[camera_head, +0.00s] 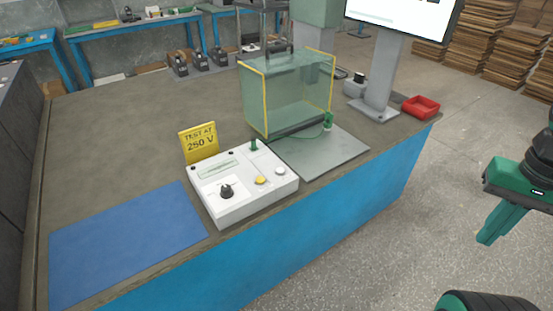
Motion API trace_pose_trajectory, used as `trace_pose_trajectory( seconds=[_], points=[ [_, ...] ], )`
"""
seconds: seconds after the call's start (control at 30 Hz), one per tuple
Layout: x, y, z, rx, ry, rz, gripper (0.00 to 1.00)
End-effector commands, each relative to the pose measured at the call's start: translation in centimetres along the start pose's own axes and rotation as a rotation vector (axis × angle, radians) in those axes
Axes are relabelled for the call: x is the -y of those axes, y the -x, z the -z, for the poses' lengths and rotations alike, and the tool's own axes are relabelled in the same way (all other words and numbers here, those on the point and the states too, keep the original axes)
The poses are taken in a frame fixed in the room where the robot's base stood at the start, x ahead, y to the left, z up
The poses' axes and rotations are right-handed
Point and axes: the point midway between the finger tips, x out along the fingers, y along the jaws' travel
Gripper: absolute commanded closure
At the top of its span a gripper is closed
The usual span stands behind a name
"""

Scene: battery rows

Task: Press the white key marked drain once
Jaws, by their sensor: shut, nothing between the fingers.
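A white tester box (243,185) stands near the front edge of the bench. On its top are a black knob (227,191), a yellow key (260,180) and a white key (281,171) at the right. The key markings are too small to read. A yellow sign (199,142) reading "TEST AT 250 V" stands behind the box. My gripper (487,241) is at the far right, over the floor beyond the bench, well apart from the box. Its green fingers are together with nothing between them.
A clear, yellow-edged guard (290,95) stands over a grey plate (335,152) right of the box. A blue mat (125,245) lies at left. A red tray (421,106) and a monitor stand (384,80) are at back right. The bench's back left is clear.

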Motion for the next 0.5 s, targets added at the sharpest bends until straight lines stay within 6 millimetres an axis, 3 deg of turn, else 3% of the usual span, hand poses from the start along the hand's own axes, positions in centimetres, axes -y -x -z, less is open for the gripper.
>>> trace_pose_trajectory(
  seconds=[0.43, 0.5],
  points=[
    [-0.36, 0.43, -0.69, -0.016, 0.007, 0.007, 1.0],
    [0.18, 0.44, 0.12, -0.034, 0.021, 0.007, 1.0]
  ],
)
